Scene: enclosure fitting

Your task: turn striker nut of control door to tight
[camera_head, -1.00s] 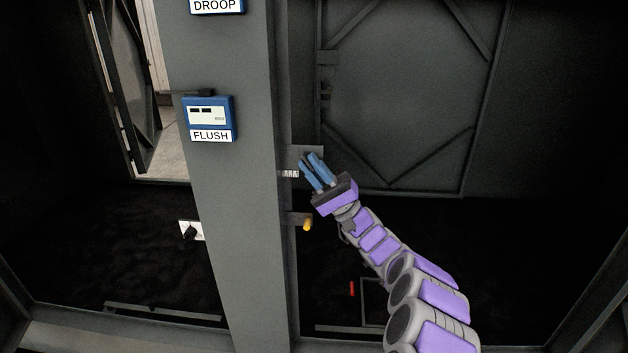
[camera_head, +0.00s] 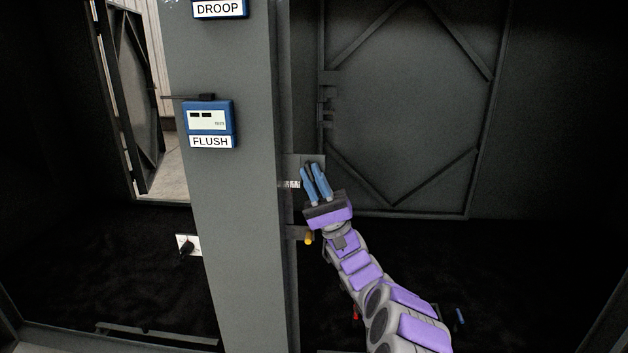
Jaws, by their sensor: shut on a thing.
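My gripper (camera_head: 313,169) is at the right side of the grey post, its two blue fingers pointing up and away. The fingertips are at a small dark striker bracket (camera_head: 293,161) that sticks out from the post. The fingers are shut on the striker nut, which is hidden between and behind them. A control door cannot be clearly told apart; a dark braced panel (camera_head: 405,110) stands behind to the right.
The grey post (camera_head: 240,250) carries a FLUSH display (camera_head: 208,123) and a DROOP display (camera_head: 220,9). A white striped mark (camera_head: 289,184) and a yellow-tipped peg (camera_head: 309,238) sit close to my gripper. A black knob (camera_head: 187,246) is lower left. Open dark space lies right.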

